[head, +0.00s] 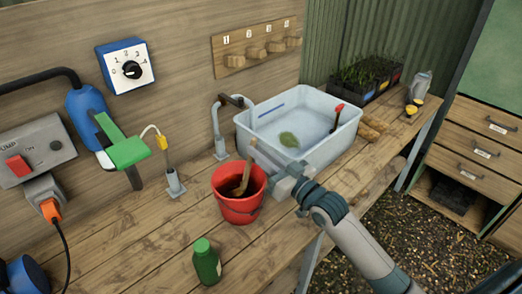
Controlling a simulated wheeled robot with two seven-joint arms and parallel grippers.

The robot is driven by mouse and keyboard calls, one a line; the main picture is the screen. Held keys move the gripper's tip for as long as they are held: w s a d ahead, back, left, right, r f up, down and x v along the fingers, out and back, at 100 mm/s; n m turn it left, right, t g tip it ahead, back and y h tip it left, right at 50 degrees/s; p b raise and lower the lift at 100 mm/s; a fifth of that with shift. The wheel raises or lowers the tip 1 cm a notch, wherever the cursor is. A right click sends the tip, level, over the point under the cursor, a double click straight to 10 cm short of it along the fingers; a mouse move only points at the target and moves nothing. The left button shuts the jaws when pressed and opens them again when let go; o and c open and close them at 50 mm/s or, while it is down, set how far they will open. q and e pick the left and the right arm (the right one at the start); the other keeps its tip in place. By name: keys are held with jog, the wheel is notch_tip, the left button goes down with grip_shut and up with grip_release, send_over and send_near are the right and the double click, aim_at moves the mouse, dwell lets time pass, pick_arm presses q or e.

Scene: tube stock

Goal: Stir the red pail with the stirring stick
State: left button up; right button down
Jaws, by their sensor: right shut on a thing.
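The red pail (239,208) stands upright on the wooden bench near the middle of the head view, with dark content inside. The wooden stirring stick (247,172) leans up out of the pail, its lower end inside and hidden from sight. My right gripper (262,163) reaches in from the lower right at the pail's right rim. It is shut on the stick's upper part, above the rim. Its fingertips are small and partly hard to make out. My left gripper does not show.
A pale water basin (328,158) with a leaf and a red-topped tool stands behind my right gripper. A green bottle (206,262) stands in front of the pail. A metal tap (218,130) and a small post (174,182) stand behind.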

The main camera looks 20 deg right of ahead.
aim_at(252, 158)
jog(key=shift+a+f+b, duration=0.2)
jog(key=shift+f+b, duration=0.25)
jog(key=shift+f, duration=0.45)
jog(key=shift+a+f+b, duration=0.15)
jog(key=shift+f+b, duration=0.25)
jog(key=shift+f, duration=0.45)
jog(key=shift+w, duration=0.15)
